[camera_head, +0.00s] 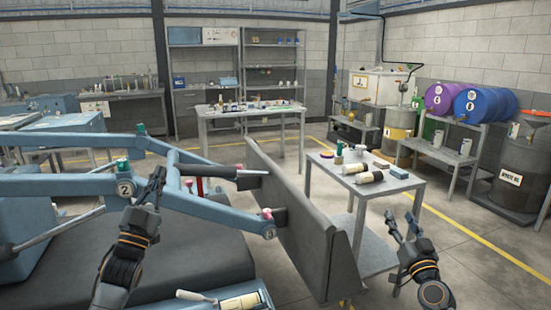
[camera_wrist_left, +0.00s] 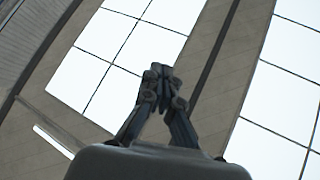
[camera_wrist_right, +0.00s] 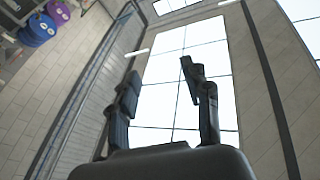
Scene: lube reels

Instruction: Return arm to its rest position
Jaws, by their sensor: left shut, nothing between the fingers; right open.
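My left gripper (camera_head: 157,184) is shut and empty, raised in front of the blue lift frame (camera_head: 215,205) in the head view. In the left wrist view its fingertips (camera_wrist_left: 160,72) meet, pointing toward the ceiling. My right gripper (camera_head: 402,220) is open and empty, to the right of the grey upright panel (camera_head: 300,220) and in front of the small cart (camera_head: 400,183). In the right wrist view its fingers (camera_wrist_right: 160,75) stand apart with nothing between them. Both arms are raised with the grippers pointing upward.
A workbench (camera_head: 250,112) stands behind. Purple (camera_head: 440,97) and blue (camera_head: 480,104) drums lie on a rack at right. The floor (camera_head: 470,240) right of the cart is clear.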

